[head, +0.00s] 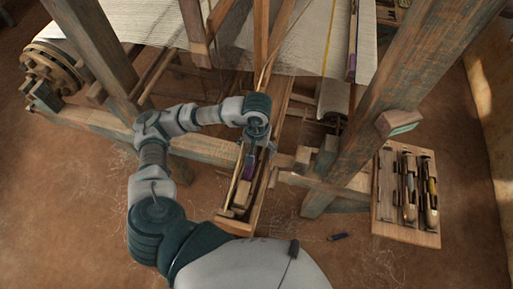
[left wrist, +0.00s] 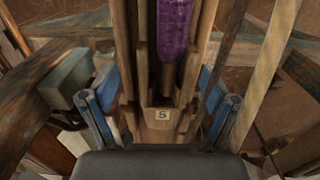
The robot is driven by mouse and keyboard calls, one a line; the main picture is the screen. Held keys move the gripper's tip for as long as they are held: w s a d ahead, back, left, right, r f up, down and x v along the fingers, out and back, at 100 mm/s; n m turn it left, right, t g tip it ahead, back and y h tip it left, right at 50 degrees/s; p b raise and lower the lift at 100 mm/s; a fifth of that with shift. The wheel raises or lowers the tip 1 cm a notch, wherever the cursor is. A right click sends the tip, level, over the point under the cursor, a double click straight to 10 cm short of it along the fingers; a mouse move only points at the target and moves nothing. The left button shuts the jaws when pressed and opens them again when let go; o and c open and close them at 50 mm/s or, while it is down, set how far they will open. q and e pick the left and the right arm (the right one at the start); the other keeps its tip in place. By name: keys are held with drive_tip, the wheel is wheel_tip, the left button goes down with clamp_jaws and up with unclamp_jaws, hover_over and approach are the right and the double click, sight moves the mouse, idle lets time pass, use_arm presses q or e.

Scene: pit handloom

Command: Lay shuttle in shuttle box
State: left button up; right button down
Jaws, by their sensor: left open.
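A wooden shuttle with purple thread (head: 249,166) lies in the long wooden shuttle box (head: 238,226) below my left arm. In the left wrist view its purple thread (left wrist: 173,18) runs up to the top edge, between wooden walls. A light label marked S sits on wood (left wrist: 161,115) near the jaws; I cannot tell whether this wood is shuttle or box. My left gripper (left wrist: 160,118) is open, with one blue finger on each side of this wood. It also shows over the box in the head view (head: 250,143), partly hiding the shuttle. My right gripper is not in view.
A wooden tray (head: 432,239) with more shuttles stands at the right. A small dark purple item (head: 338,237) lies on the floor. Loom posts (head: 380,110) and a crossbeam (head: 100,122) stand close around my arm. The floor at the front right is mostly clear.

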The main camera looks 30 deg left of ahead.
use_arm(q)
drive_tip(key=shift+r+p, duration=0.3)
drive_tip(key=shift+r, duration=0.45)
drive_tip(key=shift+a+r+p, duration=0.15)
drive_tip(key=shift+r+p, duration=0.25)
drive_tip(key=shift+r, duration=0.55)
drive_tip(key=shift+a+r+p, duration=0.1)
drive_tip(key=shift+r+p, duration=0.3)
drive_tip(key=shift+r, duration=0.5)
wheel_tip(320, 180, up, 3)
drive_tip(key=shift+d+f+p, duration=0.1)
drive_tip(key=shift+d+p, duration=0.05)
drive_tip(key=shift+p, duration=0.4)
drive_tip(key=shift+f, duration=0.1)
